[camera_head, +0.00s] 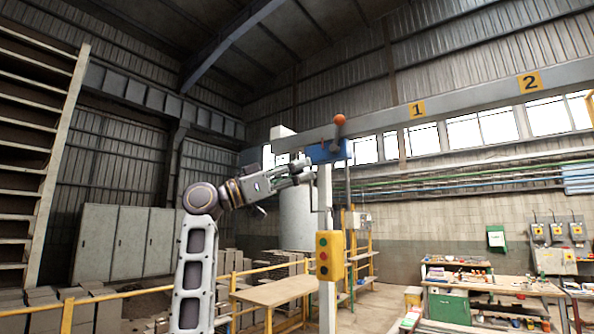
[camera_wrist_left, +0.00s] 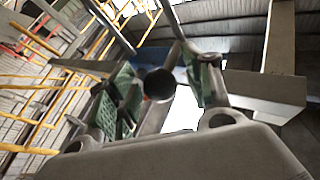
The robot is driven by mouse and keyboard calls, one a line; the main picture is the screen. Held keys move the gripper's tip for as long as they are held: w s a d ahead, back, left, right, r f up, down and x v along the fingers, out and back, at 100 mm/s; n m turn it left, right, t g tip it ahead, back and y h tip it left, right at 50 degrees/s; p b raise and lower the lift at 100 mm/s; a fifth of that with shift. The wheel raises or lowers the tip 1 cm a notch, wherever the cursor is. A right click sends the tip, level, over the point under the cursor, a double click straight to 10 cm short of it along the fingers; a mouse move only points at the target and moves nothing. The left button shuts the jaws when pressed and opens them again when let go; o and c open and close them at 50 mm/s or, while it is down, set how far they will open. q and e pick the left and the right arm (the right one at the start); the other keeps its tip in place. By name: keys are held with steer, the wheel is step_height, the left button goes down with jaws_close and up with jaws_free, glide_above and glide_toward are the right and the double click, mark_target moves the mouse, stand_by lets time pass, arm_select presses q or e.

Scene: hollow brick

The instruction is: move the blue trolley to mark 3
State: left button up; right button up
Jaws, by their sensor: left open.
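The blue trolley (camera_head: 328,152) sits on the grey overhead beam near its left end, left of mark 1 (camera_head: 417,109). An orange ball (camera_head: 339,119) stands above the trolley. Mark 2 (camera_head: 530,82) is further right; I see no readable mark 3. My left gripper (camera_head: 303,172) is open, just left of and slightly below the trolley. In the left wrist view, a dark round bar end (camera_wrist_left: 159,84) shows between the green-padded fingers of the gripper (camera_wrist_left: 168,78), and blue of the trolley (camera_wrist_left: 155,57) lies behind. Contact cannot be told. My right gripper is not in view.
A yellow button box (camera_head: 330,256) is on a pale post below the trolley. Yellow railings (camera_head: 245,273) and a wooden bench (camera_head: 278,291) stand below. A cluttered workbench (camera_head: 490,287) is at the right. The beam right of the trolley looks clear.

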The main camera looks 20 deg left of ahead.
arm_select(q)
steer(key=shift+c, duration=0.3)
jaws_close()
